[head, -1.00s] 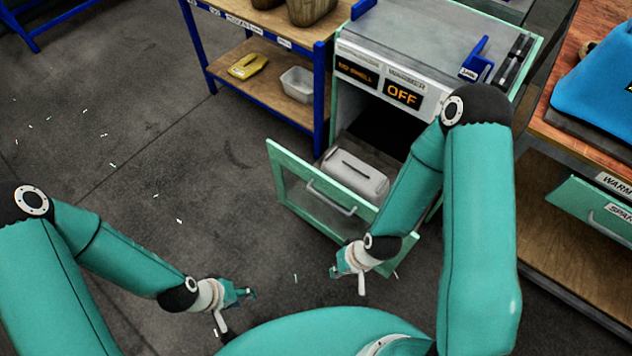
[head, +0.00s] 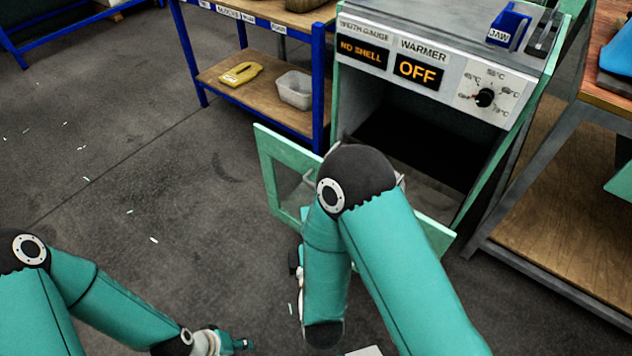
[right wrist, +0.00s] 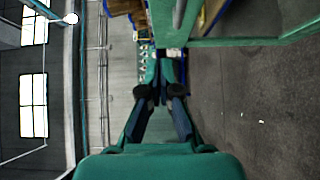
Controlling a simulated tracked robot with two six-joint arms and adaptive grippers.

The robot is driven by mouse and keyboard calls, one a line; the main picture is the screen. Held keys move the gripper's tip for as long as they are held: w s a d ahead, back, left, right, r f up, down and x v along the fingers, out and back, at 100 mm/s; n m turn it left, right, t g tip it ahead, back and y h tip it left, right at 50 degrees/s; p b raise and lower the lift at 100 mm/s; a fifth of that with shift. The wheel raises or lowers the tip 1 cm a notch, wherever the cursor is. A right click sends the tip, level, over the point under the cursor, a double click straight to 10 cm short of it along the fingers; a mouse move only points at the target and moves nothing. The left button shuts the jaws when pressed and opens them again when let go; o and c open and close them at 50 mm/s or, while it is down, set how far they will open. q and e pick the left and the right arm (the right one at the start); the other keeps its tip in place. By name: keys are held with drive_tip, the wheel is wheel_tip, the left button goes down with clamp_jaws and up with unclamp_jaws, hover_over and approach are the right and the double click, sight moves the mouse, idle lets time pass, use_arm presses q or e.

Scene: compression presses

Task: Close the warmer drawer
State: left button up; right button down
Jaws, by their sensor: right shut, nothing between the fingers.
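The warmer drawer (head: 270,165) is pulled out of the warmer cabinet (head: 450,45). Its teal-framed front shows left and right of my right arm, which hides its middle and most of the handle. My right gripper (head: 295,262) is mostly hidden behind that arm, low in front of the drawer's left part. In the right wrist view my right gripper (right wrist: 166,68) is shut and empty, with a teal frame edge close above and right of it. I cannot tell whether it touches. My left gripper (head: 240,345) is at the bottom edge, apart from the drawer; its jaws are unclear.
The warmer display reads OFF, beside a dial (head: 485,97). A wooden bench (head: 545,190) stands right.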

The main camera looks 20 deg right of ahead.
drive_tip(key=b, duration=0.7)
approach(308, 158)
drive_tip(key=w+a, duration=0.2)
drive_tip(key=w+d, duration=0.2)
drive_tip(key=shift+w+d, duration=0.3)
drive_tip(key=shift+w, duration=0.1)
drive_tip(key=shift+w+d, duration=0.3)
drive_tip(key=shift+d, duration=0.05)
